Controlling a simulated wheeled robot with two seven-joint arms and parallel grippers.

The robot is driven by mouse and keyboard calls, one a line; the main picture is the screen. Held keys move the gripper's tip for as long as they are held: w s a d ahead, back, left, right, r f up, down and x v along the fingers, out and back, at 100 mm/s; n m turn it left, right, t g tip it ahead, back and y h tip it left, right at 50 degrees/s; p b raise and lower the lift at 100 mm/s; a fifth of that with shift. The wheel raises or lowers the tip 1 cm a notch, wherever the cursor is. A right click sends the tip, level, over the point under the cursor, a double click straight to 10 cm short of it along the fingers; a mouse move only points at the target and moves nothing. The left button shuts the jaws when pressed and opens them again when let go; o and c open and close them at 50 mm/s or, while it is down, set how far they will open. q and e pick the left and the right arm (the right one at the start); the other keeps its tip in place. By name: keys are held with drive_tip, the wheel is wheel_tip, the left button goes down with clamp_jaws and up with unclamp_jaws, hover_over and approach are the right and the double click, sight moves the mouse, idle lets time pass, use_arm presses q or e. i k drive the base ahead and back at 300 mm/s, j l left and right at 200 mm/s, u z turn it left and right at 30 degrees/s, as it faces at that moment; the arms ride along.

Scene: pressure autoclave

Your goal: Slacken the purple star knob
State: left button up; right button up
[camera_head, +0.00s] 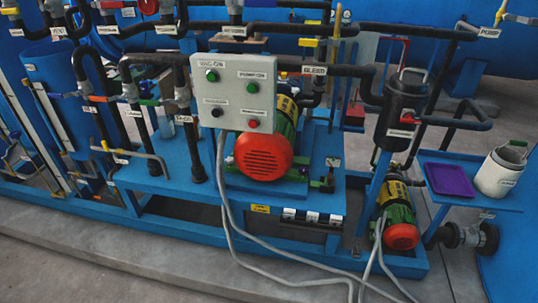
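I cannot make out a purple star knob for certain in the head view. The only clearly purple thing is a flat tray (449,180) on the blue side shelf at the right. Small fittings around the large red-ended motor (264,156) are too small to tell apart. Neither of my grippers is in view.
A grey control box (236,92) with green, black and red buttons stands before the pipes. A smaller red-ended motor (402,236) sits low at the right. A white bucket (499,172) stands beside the tray. Grey cables (284,279) cross the open floor in front.

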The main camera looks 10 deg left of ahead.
sight(304, 170)
drive_tip(key=i+l, duration=0.15)
drive_tip(key=l, duration=0.25)
drive_tip(key=i+l+z, duration=0.1)
drive_tip(key=l, duration=0.3)
drive_tip(key=i+l, duration=0.5)
drive_tip(key=l, duration=0.3)
drive_tip(key=i+l+z, duration=0.1)
drive_tip(key=l, duration=0.3)
drive_tip(key=i, duration=0.05)
